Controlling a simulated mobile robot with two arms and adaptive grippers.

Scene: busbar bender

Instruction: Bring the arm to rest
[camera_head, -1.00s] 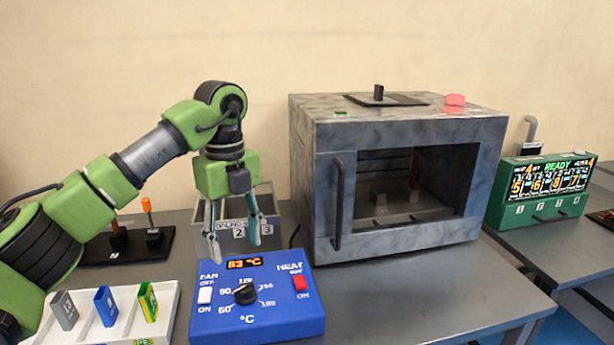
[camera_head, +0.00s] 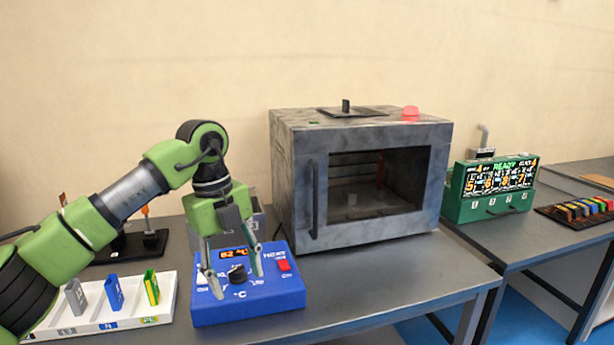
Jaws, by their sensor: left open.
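My left arm comes in from the left. Its gripper (camera_head: 238,282) points down with its two fingers spread and nothing between them. The fingers hang over or in front of the blue control box (camera_head: 250,307), one on each side of its black knob (camera_head: 237,273). I cannot tell whether they touch the box. The box has an orange readout, partly hidden by the gripper, and a red switch (camera_head: 284,265). My right gripper is out of view.
A grey oven (camera_head: 296,178) with a red lamp (camera_head: 410,113) stands behind the box. A white tray (camera_head: 75,329) with several coloured holders is at the left. A green display unit (camera_head: 490,206) reads READY. A rack of coloured pieces (camera_head: 580,209) is at far right. The front bench right of the box is clear.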

